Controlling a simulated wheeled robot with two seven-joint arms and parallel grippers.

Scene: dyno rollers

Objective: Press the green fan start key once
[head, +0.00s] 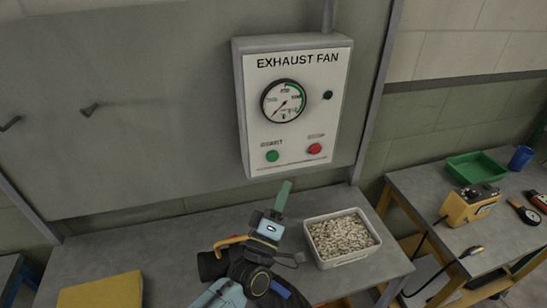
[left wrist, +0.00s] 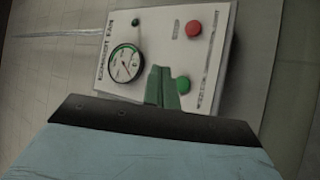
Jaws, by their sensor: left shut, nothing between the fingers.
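The exhaust fan box (head: 297,105) is a white-fronted panel on the grey wall board. Its green start key (head: 272,156) is at the lower left of the face, with the red key (head: 314,149) to its right. In the left wrist view the green key (left wrist: 183,84) shows just right of the fingertips, and the red key (left wrist: 193,28) is above. My left gripper (head: 284,186) has green fingers, shut and empty, pointing up just below the box and apart from the green key in the head view. Its fingers show in the left wrist view (left wrist: 161,84). My right gripper is not in view.
A dial gauge (head: 284,100) and a dark green lamp (head: 327,95) are on the panel. A white bin of pale pellets (head: 341,238) stands on the bench right of my left gripper.

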